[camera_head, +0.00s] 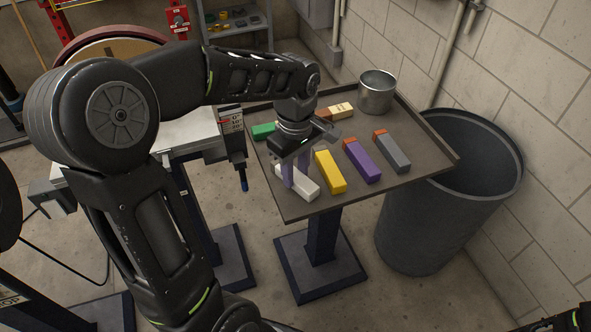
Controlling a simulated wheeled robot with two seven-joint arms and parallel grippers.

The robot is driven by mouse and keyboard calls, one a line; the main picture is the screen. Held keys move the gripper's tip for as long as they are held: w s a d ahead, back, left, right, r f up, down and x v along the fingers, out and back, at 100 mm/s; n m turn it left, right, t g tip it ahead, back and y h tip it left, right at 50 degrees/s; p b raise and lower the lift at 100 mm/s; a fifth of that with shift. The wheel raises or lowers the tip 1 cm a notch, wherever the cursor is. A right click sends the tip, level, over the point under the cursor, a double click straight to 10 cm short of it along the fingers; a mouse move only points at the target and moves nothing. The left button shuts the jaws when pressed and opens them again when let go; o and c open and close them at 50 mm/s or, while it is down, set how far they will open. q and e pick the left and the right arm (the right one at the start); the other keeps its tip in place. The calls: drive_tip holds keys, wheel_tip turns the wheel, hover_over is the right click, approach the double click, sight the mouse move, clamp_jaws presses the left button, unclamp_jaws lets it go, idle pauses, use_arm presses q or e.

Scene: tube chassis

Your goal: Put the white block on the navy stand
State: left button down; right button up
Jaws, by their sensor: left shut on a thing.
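The white block (306,190) is at the front left edge of a brown-grey tray top (312,211). My left gripper (292,178) comes down from above and is shut on the block's far left end. I cannot tell whether the block rests on the tray or hangs just above it. The tray top is carried by a navy stand (322,238), with a post and a square base plate on the floor. My right gripper is not visible.
Yellow (330,172), purple (364,162) and grey (393,154) blocks lie right of the white one. Green (263,131) and cream (341,111) blocks and a metal cup (377,92) are farther back. A large grey bin (432,220) stands at right.

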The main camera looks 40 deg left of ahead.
sight(295, 175)
use_arm(q)
drive_tip(key=shift+f, duration=0.15)
drive_tip(key=c, duration=1.1)
unclamp_jaws()
drive_tip(key=shift+o, duration=0.2)
wheel_tip(295, 175, up, 12)
drive_tip(key=shift+r+p, duration=0.2)
drive_tip(key=shift+p, duration=0.1)
